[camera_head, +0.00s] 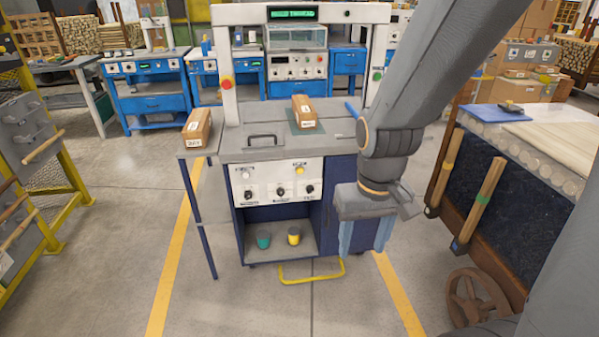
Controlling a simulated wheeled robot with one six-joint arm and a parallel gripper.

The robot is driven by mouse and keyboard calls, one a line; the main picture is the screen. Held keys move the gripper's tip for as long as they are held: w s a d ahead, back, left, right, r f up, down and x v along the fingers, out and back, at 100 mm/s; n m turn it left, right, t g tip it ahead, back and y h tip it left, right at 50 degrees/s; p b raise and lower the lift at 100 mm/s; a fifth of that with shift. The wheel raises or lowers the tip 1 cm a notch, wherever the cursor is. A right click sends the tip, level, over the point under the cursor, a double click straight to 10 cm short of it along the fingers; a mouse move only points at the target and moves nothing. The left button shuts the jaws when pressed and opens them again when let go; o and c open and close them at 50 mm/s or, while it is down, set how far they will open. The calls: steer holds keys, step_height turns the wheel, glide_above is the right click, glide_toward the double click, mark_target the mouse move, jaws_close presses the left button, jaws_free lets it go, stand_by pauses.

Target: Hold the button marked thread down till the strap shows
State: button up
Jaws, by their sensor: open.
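The machine's white control panel (270,186) faces me below its grey top. A pale button (246,174) sits at its upper left and a yellow button (300,171) at its upper right, each under a small label. Several black knobs (279,189) sit in a row beneath. The lettering is too small to read, so I cannot tell which is marked thread. My gripper (365,238) points down, open and empty, right of the panel and apart from it. I make out no strap at the machine's white arch (228,65).
A carton (304,111) lies on the machine top and another carton (197,128) on the left side shelf. A yellow floor bar (312,272) sticks out below. A dark-sided bin (495,195) with leaning rods stands right. The floor in front is clear.

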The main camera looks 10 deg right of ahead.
jaws_close()
stand_by(1.8)
